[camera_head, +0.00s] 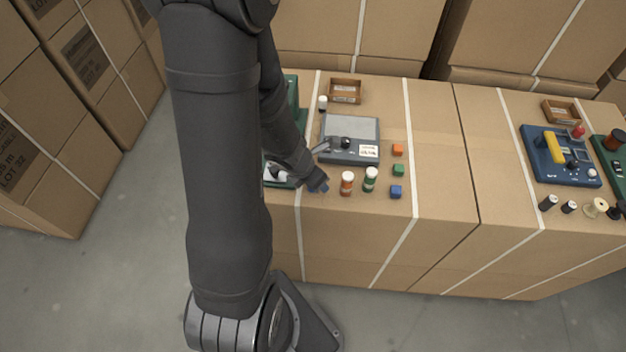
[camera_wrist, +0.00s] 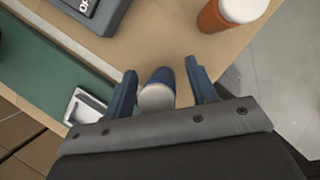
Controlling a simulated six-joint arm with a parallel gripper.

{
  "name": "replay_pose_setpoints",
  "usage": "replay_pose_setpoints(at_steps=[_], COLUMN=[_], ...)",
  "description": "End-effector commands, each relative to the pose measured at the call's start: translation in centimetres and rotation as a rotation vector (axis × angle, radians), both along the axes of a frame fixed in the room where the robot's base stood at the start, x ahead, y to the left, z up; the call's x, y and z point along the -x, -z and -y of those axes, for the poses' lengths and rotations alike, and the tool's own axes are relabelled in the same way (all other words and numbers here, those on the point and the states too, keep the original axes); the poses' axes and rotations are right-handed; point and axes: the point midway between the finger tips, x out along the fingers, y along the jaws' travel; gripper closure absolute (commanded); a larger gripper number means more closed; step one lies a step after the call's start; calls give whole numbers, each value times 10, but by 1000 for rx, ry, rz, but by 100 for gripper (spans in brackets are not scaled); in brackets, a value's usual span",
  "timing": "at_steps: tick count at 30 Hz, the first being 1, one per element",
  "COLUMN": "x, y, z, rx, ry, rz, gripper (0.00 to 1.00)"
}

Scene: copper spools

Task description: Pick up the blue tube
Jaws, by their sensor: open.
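The blue tube (camera_wrist: 157,92) has a white cap and stands between the two fingers of my gripper (camera_wrist: 162,94) in the wrist view. The fingers are open, with a gap at the right and a narrower gap at the left. In the head view my gripper (camera_head: 318,184) is low at the front left edge of the carton top, and the tube is hidden or too small to make out there. An orange tube with a white cap (camera_head: 347,183) and a green tube with a white cap (camera_head: 370,179) stand just right of the gripper.
A grey device (camera_head: 350,139) lies behind the tubes. Orange (camera_head: 397,150), green (camera_head: 398,170) and blue (camera_head: 396,192) cubes stand to the right. A green board (camera_wrist: 40,65) is beside the gripper. A brown tray (camera_head: 345,90) is at the back. The carton top between the two work areas is clear.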

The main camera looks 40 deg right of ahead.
Motion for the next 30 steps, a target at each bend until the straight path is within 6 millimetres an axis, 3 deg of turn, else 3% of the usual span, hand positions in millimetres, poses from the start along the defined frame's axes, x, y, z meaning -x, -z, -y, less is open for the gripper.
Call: replay_pose_setpoints(at_steps=[5,12,13,30], x=[0,0,0,0], y=[0,0,0,-9], z=[0,0,0,1], rx=[0,0,0,4], ry=[0,0,0,2], rz=[0,0,0,1], gripper=[48,95,97,97])
